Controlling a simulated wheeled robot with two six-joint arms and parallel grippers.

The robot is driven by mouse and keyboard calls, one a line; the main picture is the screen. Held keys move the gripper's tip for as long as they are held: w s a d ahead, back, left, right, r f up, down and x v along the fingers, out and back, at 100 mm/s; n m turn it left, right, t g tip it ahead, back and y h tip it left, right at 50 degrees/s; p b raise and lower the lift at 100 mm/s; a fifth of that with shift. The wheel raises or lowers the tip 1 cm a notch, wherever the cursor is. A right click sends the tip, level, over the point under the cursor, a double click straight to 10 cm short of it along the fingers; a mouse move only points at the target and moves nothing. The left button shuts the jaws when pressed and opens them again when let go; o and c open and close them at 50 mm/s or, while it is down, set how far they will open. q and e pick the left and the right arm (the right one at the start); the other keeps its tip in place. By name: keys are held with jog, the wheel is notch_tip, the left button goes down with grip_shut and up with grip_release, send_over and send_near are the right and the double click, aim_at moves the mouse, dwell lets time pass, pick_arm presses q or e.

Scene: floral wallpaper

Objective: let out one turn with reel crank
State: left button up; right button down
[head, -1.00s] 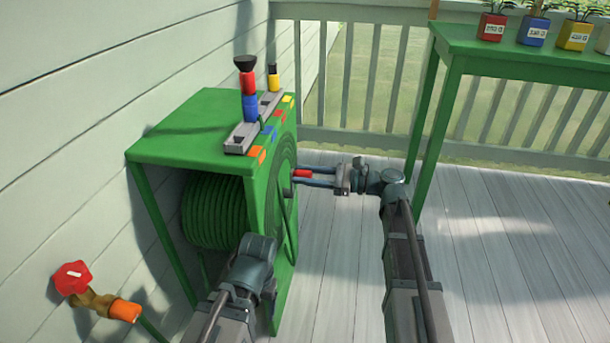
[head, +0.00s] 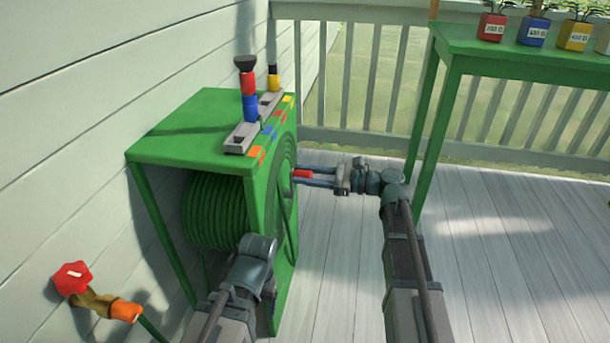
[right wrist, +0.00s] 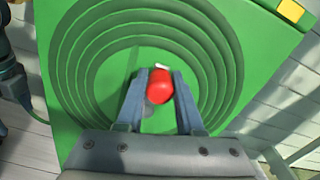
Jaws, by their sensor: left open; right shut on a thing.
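The green hose reel (head: 185,135) stands against the wall with green hose (head: 215,210) wound on its drum. Its crank arm (head: 285,215) lies along the ringed side disc. The crank's red knob (head: 301,173) is at the upper part of the disc. My right gripper (head: 312,177) reaches in from the right and is shut on the knob. The right wrist view shows the red knob (right wrist: 159,86) between both fingers. My left gripper (head: 268,288) is low by the reel's near front edge, open, its fingers mostly hidden by its own wrist.
A tap with a red handle (head: 72,278) and orange hose fitting (head: 125,311) is at lower left. A grey rack (head: 240,137) with coloured fittings sits on the reel. A green table (head: 520,50) with several pots stands at upper right. The deck (head: 490,250) at right is clear.

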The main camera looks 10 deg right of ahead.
jog(key=shift+s, duration=0.15)
jog(key=shift+s+a+f+n+b, duration=0.25)
jog(key=shift+s+n, duration=0.35)
jog(key=shift+n, duration=0.55)
jog(key=shift+s+a+f+n+b, duration=0.2)
jog(key=shift+s+n, duration=0.4)
jog(key=shift+n, duration=0.5)
jog(key=shift+s+a+f+n+b, duration=0.25)
jog(key=shift+s+n, duration=0.35)
jog(key=shift+n, duration=0.55)
jog(key=c, duration=0.5)
grip_release()
jog(key=shift+c, duration=0.2)
jog(key=shift+d, duration=0.15)
jog(key=v, duration=1.3)
jog(key=shift+s+d, duration=0.2)
jog(key=shift+d, duration=0.1)
